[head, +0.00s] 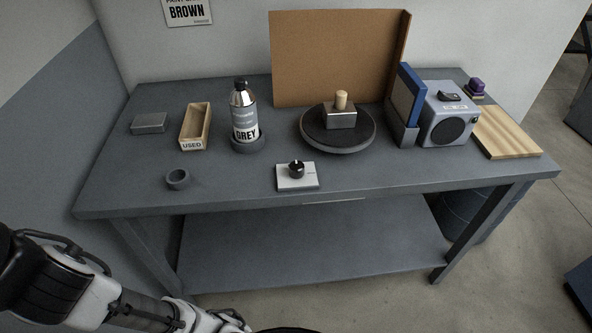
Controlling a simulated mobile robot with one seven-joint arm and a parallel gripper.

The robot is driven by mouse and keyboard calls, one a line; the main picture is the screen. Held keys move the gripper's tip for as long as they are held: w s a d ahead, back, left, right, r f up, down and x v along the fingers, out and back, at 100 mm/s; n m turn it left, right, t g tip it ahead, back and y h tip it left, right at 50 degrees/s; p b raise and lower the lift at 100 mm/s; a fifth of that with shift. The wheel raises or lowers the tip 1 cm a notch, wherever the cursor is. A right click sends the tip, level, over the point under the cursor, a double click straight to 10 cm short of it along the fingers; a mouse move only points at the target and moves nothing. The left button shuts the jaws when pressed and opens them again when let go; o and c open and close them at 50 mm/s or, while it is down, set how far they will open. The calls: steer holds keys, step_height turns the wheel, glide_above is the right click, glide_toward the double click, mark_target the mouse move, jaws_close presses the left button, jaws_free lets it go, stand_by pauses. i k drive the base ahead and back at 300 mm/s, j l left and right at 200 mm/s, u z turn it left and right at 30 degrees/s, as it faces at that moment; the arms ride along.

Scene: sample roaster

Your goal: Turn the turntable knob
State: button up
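A round black knob (297,169) sits on a small white plate (285,184) near the front edge of the table. Behind it and to the right is a dark round turntable (355,144). A grey metal block with a pale wooden peg (341,100) stands on the turntable. My arm crosses the bottom left of the head view, below and in front of the table. My gripper is not in view, so its state is hidden.
The grey table (237,184) has a lower shelf. A spray can (243,113) stands in a holder, left of the turntable. A wooden tray (196,126), a grey ring (177,179) and a grey box (149,123) are at left. A cardboard screen (335,55) stands behind; a speaker (445,117) is at right.

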mark_target(296, 168)
steer(key=i+j+z, duration=0.1)
steer(key=j+z, duration=0.4)
steer(key=z, duration=0.2)
steer(key=j+z, duration=0.35)
steer(key=i+l, duration=0.05)
